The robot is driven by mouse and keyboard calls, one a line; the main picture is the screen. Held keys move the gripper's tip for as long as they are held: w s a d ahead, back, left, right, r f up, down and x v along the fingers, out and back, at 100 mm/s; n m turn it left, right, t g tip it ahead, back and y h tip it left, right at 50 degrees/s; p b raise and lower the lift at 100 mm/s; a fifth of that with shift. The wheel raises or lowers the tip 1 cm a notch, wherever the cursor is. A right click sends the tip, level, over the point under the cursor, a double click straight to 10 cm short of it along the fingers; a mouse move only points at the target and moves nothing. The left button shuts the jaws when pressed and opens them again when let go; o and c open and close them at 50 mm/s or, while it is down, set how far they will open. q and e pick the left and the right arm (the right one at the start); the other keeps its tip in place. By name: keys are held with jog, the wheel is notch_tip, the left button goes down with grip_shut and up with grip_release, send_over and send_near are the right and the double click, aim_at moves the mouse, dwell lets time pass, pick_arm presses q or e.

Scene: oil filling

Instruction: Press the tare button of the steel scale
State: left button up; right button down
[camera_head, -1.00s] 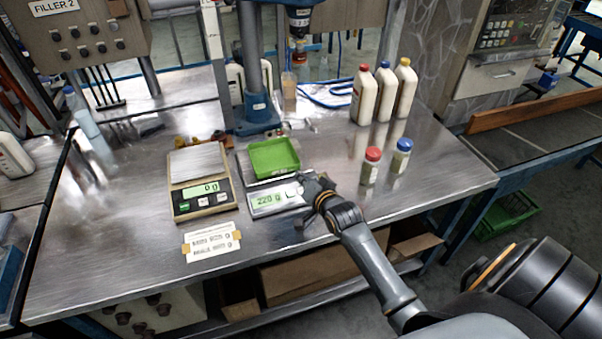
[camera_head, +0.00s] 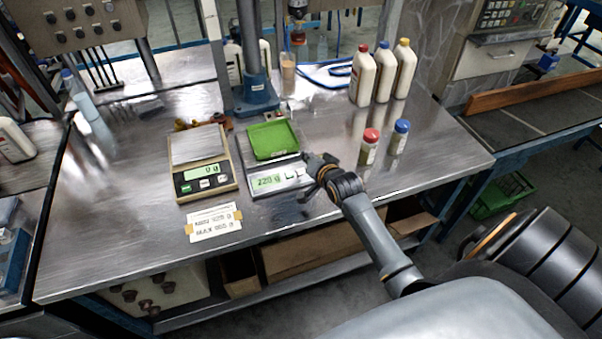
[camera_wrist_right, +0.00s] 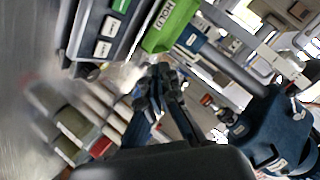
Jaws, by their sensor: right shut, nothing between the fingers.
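The steel scale (camera_head: 262,192) stands near the middle of the table in the head view. Its lit display (camera_head: 268,181) reads about 220 g, and pale buttons (camera_head: 291,176) sit to the right of it. A green tray (camera_head: 272,140) rests on its pan. My right gripper (camera_head: 312,162) is shut and empty at the right end of the button panel; I cannot tell whether it touches. The wrist view shows its closed fingers (camera_wrist_right: 160,88) below blurred, tilted panels with labelled buttons. My left gripper is not in view.
A beige scale (camera_head: 222,192) reading 0 g stands to the left, with a paper card (camera_head: 215,222) in front. Two small capped bottles (camera_head: 368,150) stand to the right, and several large white bottles (camera_head: 382,78) behind them. A blue stand (camera_head: 256,95) rises behind the tray.

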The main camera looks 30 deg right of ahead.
aim_at(301, 171)
jog(key=f+b, duration=0.2)
jog(key=w+f+b, duration=0.1)
jog(key=f+b, duration=0.1)
jog(key=w+f+b, duration=0.1)
jog(key=f+b, duration=0.1)
jog(key=shift+d+f, duration=0.25)
jog(key=shift+w+f+b, duration=0.25)
jog(key=shift+f+b, duration=0.15)
jog(key=shift+b, duration=0.1)
dwell(0.7)
jog(key=shift+w+d+f, duration=0.1)
jog(key=shift+w+f, duration=0.05)
jog(key=shift+f, duration=0.25)
jog(key=shift+w+f+b, duration=0.1)
jog(key=shift+f+b, duration=0.25)
jog(key=shift+f, duration=0.05)
dwell(0.7)
jog(key=shift+s+r+p, duration=0.3)
jog(key=shift+r+p, duration=0.45)
jog(key=shift+p, duration=0.35)
